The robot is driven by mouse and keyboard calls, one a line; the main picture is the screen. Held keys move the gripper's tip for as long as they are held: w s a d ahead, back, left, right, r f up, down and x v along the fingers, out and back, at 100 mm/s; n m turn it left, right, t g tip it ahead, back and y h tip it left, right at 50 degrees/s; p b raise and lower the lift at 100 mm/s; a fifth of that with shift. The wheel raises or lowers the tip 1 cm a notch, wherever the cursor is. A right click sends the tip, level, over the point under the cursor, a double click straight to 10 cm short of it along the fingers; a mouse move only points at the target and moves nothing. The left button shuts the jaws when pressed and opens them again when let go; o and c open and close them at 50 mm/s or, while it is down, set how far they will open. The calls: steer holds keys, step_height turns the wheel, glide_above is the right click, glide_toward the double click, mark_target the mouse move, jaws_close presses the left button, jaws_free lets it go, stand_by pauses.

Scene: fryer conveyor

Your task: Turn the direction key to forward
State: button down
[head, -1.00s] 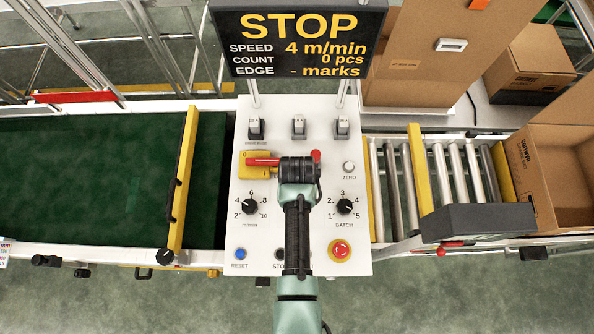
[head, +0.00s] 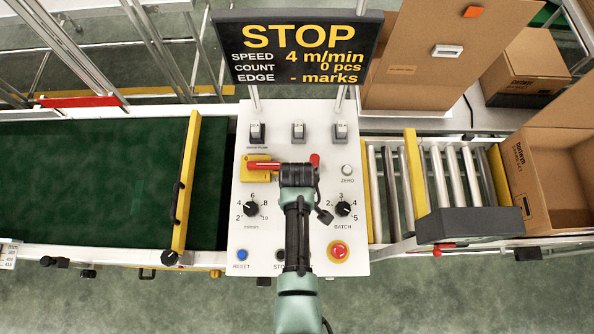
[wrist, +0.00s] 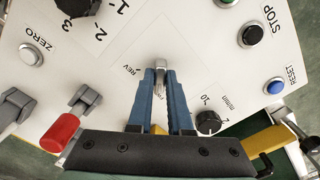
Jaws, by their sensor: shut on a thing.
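My gripper (wrist: 160,72) is shut on the key, fingers pointing at the white panel. In the head view my gripper (head: 297,186) is over the middle of the control panel (head: 255,225), and my wrist hides the key and its labels. I cannot tell the key's exact angle. The display (head: 300,50) reads STOP, 4 m/min, 0 pcs.
A yellow block with a red handle (head: 264,166) lies left of my wrist; a red-tipped lever (head: 315,159) is at its right. Two black dials (head: 250,209) (head: 343,208), the ZERO button (head: 347,170) and a red emergency button (head: 338,251) are close by. The green belt (head: 100,185) is empty.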

steer(key=shift+w+n, duration=0.1)
steer(key=shift+n, duration=0.3)
steer(key=c, duration=0.8)
jaws_free()
steer(key=shift+c, duration=0.2)
step_height(320, 180, up, 13)
stand_by(0.4)
